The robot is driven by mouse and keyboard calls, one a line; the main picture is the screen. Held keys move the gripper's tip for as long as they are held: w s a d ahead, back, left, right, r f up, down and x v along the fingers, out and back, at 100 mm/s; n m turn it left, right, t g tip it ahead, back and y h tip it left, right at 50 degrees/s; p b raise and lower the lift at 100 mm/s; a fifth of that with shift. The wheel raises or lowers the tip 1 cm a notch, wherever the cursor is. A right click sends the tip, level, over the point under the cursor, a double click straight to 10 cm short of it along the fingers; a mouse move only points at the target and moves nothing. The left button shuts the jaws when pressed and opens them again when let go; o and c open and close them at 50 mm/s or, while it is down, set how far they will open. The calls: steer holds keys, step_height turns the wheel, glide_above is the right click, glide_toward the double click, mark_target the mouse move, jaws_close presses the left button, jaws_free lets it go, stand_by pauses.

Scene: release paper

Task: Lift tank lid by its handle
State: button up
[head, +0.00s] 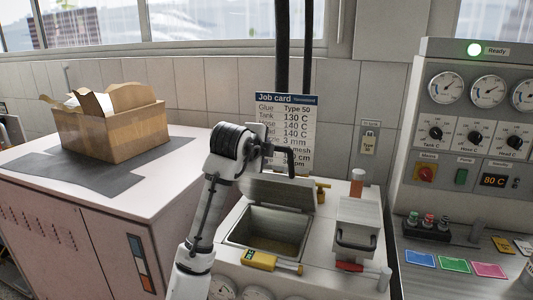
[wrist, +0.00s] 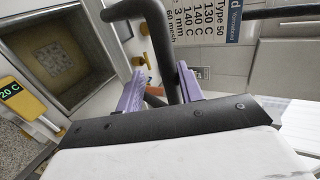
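The tank lid (head: 278,191) is grey and stands raised and tilted at the back of the open tank (head: 270,246). The square tank opening shows at the left of the wrist view (wrist: 68,55). The lid's black bent handle (head: 291,160) rises above the lid beside my gripper (head: 268,143). In the wrist view, the black handle bar (wrist: 160,35) runs between the two purple fingers of my gripper (wrist: 161,80). The fingers are spread wider than the bar, with a gap showing on its left. Contact with the right finger is unclear.
A job card (head: 286,125) hangs behind the tank. A grey box with a black handle (head: 357,225) stands right of the tank, and a yellow thermometer (head: 270,261) lies at its front. A control panel (head: 470,130) is at right. A cardboard box (head: 110,130) sits at left.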

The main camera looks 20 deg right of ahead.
steer(key=shift+f, duration=0.1)
steer(key=s+a+r+p, duration=0.1)
steer(key=s+a+r, duration=0.1)
steer(key=r, duration=0.5)
steer(key=s+a+r+p, duration=0.1)
steer(key=s+a+r, duration=0.1)
steer(key=s+r, duration=0.2)
steer(key=shift+s+a+r, duration=0.2)
steer(key=shift+r, duration=1.25)
steer(key=shift+o, duration=0.2)
